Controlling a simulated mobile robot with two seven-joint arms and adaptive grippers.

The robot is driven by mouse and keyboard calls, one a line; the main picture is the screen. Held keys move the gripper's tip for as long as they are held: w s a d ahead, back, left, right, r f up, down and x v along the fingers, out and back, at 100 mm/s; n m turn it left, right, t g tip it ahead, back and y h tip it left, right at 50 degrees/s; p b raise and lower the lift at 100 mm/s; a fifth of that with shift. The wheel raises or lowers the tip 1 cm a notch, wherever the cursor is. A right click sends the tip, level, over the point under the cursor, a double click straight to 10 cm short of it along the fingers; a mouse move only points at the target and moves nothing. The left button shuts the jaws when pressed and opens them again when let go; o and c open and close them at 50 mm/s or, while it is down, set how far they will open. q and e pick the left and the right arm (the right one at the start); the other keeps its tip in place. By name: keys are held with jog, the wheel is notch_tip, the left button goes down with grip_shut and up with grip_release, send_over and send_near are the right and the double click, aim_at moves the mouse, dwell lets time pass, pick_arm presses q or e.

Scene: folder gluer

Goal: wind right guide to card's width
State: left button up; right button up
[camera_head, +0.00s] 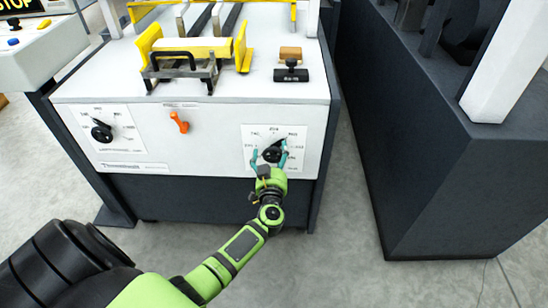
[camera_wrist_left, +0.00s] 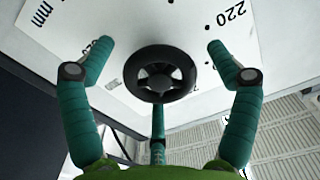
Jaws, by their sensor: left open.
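A black knob (camera_head: 274,153) with a printed scale around it sits at the right of the machine's white front panel. In the left wrist view it is a round, spoked black handwheel (camera_wrist_left: 159,72) over a plate marked "220" and "mm". My left gripper (camera_head: 269,158) is open, with its teal fingers spread around the handwheel; gaps show between the upper fingertips (camera_wrist_left: 159,46) and the rim. On the machine top, a yellow right guide (camera_head: 243,48) and a yellow left guide (camera_head: 148,45) flank a pale yellow block or card stack (camera_head: 192,48). My right gripper is not in view.
A second black dial (camera_head: 101,132) and an orange lever (camera_head: 180,122) are on the same panel. A black stamp-like block (camera_head: 291,73) and a brown block (camera_head: 290,54) stand on top. A dark machine (camera_head: 440,150) stands to the right. Bare floor lies in front.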

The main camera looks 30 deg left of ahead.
pick_arm(q)
jog(key=shift+w+a, duration=0.2)
jog(key=shift+w, duration=0.1)
jog(key=c, duration=1.2)
jog(key=shift+d, duration=0.1)
